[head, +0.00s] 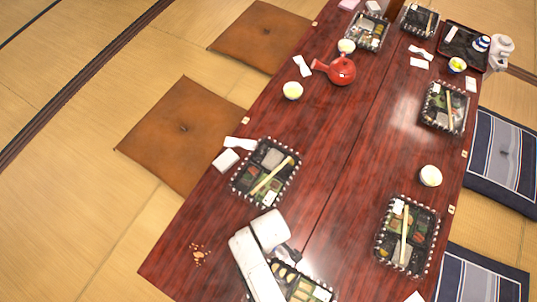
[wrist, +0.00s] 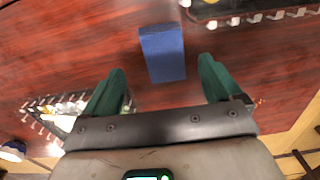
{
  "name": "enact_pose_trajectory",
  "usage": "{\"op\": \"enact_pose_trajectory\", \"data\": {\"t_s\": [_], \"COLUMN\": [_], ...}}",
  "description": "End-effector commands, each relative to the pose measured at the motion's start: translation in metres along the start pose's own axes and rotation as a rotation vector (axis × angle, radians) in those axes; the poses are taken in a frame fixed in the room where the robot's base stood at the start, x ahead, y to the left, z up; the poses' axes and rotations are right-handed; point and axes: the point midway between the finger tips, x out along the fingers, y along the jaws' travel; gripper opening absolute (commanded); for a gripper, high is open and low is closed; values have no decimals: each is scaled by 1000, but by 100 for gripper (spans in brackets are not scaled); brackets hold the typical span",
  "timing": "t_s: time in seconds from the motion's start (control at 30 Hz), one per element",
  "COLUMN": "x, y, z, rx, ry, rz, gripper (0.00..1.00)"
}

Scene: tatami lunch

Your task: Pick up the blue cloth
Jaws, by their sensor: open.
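The blue cloth (wrist: 162,53) shows in the wrist view as a small folded block lying on the dark red table. My gripper (wrist: 161,68) is open, its two green fingers spread apart. The cloth lies between and slightly beyond the fingertips, with space on both sides, and neither finger appears to touch it. The height of the fingers above the table is hard to judge. In the head view I cannot make out the cloth; my white arm covers part of the near table.
Lunch boxes flank the cloth in the wrist view, one at the upper right (wrist: 250,16) and one at the left (wrist: 52,112). In the head view, crumbs (head: 198,253) lie near the table's left edge. A red teapot (head: 341,70) stands farther back.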

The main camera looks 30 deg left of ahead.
Motion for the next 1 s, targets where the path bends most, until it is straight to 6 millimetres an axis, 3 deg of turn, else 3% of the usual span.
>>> {"op": "enact_pose_trajectory", "data": {"t_s": [0.43,0.77,1.0], "x": [51,57,57], "y": [-3,-3,-3], "z": [-7,-6,-6], "rx": [1,1,2], "ry": [-1,0,0], "rz": [-1,0,0], "gripper": [92,92,70]}}
